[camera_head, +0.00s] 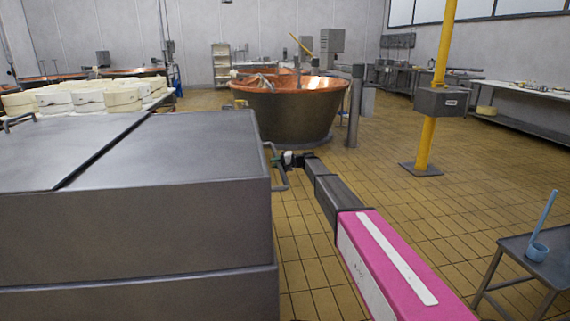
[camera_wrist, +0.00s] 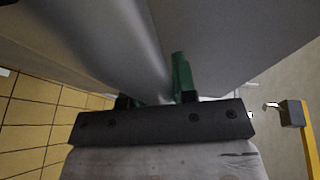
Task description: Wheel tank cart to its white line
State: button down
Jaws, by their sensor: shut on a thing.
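The tank cart (camera_head: 150,215) is a large grey metal box with a flat lid, filling the left front of the head view. A bar handle (camera_head: 281,181) sticks out from its right side. My gripper (camera_head: 281,159) is at the far part of this handle, at the end of my pink and grey arm. In the wrist view my gripper's green fingers (camera_wrist: 168,82) are shut on a grey bar close against the metal side. The exact contact is partly hidden. I see no white line on the floor in either view.
A copper vat (camera_head: 295,105) stands ahead. A yellow post (camera_head: 435,95) with a grey box is to its right. A small table (camera_head: 540,262) with a blue ladle is at the right front. White cheese moulds (camera_head: 90,98) stand behind the cart. Tiled floor (camera_head: 390,190) is clear between.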

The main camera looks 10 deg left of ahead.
jog(key=shift+s+a+r, duration=0.1)
jog(key=shift+a+r, duration=0.15)
jog(key=c, duration=0.9)
grip_release()
jog(key=shift+d+f, duration=0.1)
jog(key=shift+d, duration=0.25)
jog(key=v, duration=1)
jog(key=shift+d, duration=0.35)
